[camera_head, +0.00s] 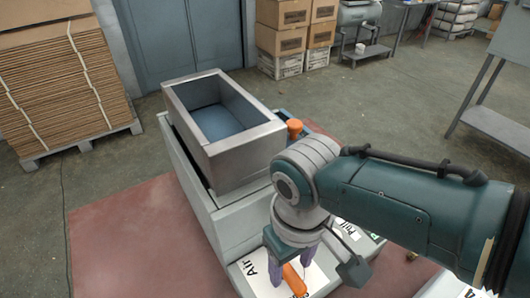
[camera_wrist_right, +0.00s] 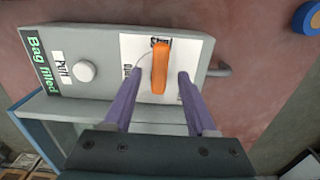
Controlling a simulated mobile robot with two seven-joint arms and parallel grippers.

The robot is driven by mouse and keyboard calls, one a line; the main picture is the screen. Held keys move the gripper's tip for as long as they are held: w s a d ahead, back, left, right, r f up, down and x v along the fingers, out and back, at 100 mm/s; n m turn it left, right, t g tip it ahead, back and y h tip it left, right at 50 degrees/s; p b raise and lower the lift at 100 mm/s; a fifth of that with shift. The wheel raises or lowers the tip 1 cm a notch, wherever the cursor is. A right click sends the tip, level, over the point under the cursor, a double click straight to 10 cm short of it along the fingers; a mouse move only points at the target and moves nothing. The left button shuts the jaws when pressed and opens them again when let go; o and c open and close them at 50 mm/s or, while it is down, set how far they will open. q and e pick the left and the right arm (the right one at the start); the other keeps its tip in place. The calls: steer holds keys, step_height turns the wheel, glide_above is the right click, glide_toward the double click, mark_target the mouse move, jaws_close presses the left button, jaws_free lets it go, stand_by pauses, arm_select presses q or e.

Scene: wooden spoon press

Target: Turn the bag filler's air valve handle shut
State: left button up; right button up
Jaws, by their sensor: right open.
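The orange air valve handle (camera_head: 293,278) sits on a white plate marked "Air" (camera_head: 262,272) on the bag filler's front panel. In the right wrist view the handle (camera_wrist_right: 160,68) stands upright in the picture, its upper end at a label that seems to read "Shut". A label at its left, partly hidden by a finger, seems to read "Open". My right gripper (camera_head: 291,272) is open, with one purple finger on each side of the handle; the right wrist view shows gaps between handle and fingers (camera_wrist_right: 160,76). My left gripper is out of view.
The bag filler's grey hopper (camera_head: 235,158) rises behind the handle, with an orange knob (camera_head: 295,129) beside it. A round white button (camera_wrist_right: 84,71) labelled "Pull" or similar is on the same panel. Stacked cardboard (camera_head: 60,85) stands on a pallet at the left.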

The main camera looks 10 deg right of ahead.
mark_target(290, 273)
step_height(290, 273, up, 7)
steer(key=p, duration=0.2)
steer(key=shift+p, duration=0.4)
steer(key=shift+r, duration=0.7)
